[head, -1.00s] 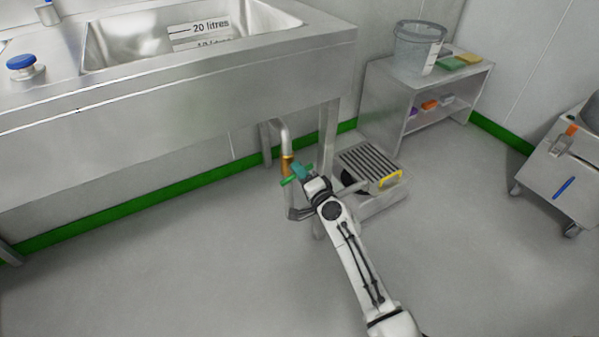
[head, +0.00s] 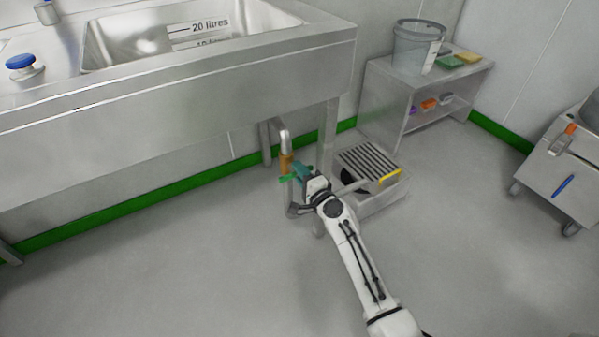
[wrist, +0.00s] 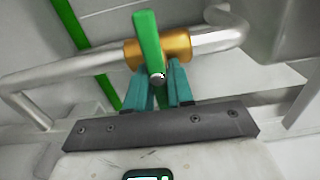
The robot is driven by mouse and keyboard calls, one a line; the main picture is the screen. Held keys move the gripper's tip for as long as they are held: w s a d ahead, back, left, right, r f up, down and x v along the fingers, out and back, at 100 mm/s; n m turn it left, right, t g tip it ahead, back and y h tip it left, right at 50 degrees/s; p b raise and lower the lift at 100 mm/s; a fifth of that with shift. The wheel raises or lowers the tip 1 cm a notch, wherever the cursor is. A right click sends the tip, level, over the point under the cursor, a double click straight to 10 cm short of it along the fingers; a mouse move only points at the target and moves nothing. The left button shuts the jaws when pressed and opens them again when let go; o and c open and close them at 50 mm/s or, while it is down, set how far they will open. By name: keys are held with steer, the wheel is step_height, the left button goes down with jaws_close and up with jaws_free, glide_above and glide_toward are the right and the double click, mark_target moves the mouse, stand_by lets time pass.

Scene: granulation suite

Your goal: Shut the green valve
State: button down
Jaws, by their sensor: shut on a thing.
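The green valve handle (head: 285,179) shows at the drain pipe under the sink, with its brass valve body (head: 286,162) just above it. In the wrist view the green handle (wrist: 148,38) lies across the pipe, roughly square to it, in front of the brass body (wrist: 178,47). My gripper (head: 300,172) is at the valve, its teal fingers (wrist: 159,82) shut on the lower part of the handle, one on each side. The held end of the handle is partly hidden between the fingers.
The steel sink (head: 200,85) overhangs the valve, and its leg (head: 327,135) stands just right of the pipe. A slatted step (head: 372,170) with a yellow edge is close to my arm on the right. Open floor lies to the left and front.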

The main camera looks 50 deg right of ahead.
steer(key=c, duration=1)
jaws_free()
steer(key=shift+s, duration=0.1)
steer(key=v, duration=1)
steer(key=shift+s+p, duration=0.3)
